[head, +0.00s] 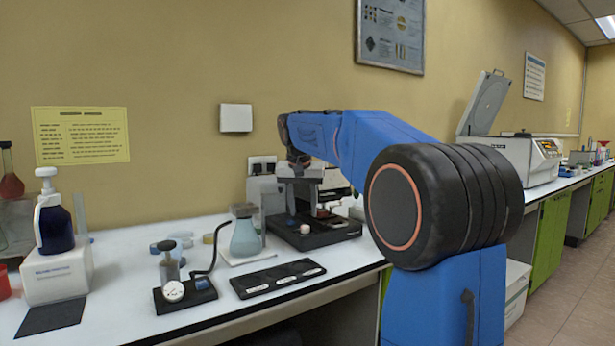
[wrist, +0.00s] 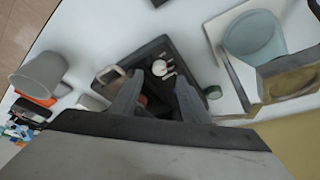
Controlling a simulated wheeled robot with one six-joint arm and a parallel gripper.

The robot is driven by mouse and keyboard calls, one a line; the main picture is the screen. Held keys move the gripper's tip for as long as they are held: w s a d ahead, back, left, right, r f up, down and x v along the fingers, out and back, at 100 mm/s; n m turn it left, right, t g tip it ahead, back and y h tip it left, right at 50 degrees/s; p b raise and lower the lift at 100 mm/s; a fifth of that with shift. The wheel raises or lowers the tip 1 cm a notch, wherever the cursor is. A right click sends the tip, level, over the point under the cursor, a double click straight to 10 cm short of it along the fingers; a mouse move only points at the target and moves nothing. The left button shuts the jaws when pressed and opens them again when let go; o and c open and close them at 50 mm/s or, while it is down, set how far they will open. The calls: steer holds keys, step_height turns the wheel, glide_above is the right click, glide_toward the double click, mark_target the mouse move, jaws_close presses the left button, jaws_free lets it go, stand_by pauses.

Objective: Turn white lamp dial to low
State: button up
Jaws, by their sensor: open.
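A white round knob (head: 305,228), which looks like the lamp dial, sits on the front left of a black instrument base (head: 345,236). The white knob (wrist: 159,68) also shows in the wrist view, just beyond my fingertips; its setting is too small to read. My gripper (head: 298,163) is above the back of the instrument in the head view, pointing down. In the wrist view my gripper (wrist: 158,92) has its two dark fingers apart, with nothing held between them. The fingers hide part of the black base.
A flask of pale blue liquid (head: 245,238) stands on a white pad left of the instrument. A black slide tray (head: 278,278) and a gauge device (head: 174,291) lie in front. A grey cup (wrist: 40,74) shows at the left of the wrist view.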

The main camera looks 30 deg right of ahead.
mark_target(305, 227)
steer(key=x, duration=0.6)
steer(key=shift+d+f, duration=0.1)
steer(key=shift+f, duration=0.2)
steer(key=shift+r+n, duration=0.15)
steer(key=shift+n, duration=0.25)
steer(key=shift+d+n+y, duration=0.1)
steer(key=shift+n+y, duration=0.3)
steer(key=shift+n, duration=0.5)
steer(key=v, duration=1.7)
steer(key=shift+s+t, duration=0.3)
steer(key=shift+s, duration=0.15)
steer(key=shift+r, duration=0.1)
steer(key=s+a+f+n+y, duration=0.1)
steer(key=s+a+f, duration=0.4)
steer(key=s+f, duration=0.25)
steer(key=s+a+f+n, duration=0.2)
steer(key=s+a+f, duration=0.45)
steer(key=s, duration=0.25)
steer(key=s+a+f+n, duration=0.1)
steer(key=s+a+f, duration=0.1)
steer(key=s+f, duration=0.6)
steer(key=s+a+f+n+y, duration=0.1)
steer(key=s+a+f, duration=0.1)
steer(key=s+f, duration=0.7)
step_height(305, 227, down, 5)
steer(key=shift+s+a+r+t, duration=0.1)
steer(key=shift+s+a+t, duration=0.15)
steer(key=shift+t, duration=0.05)
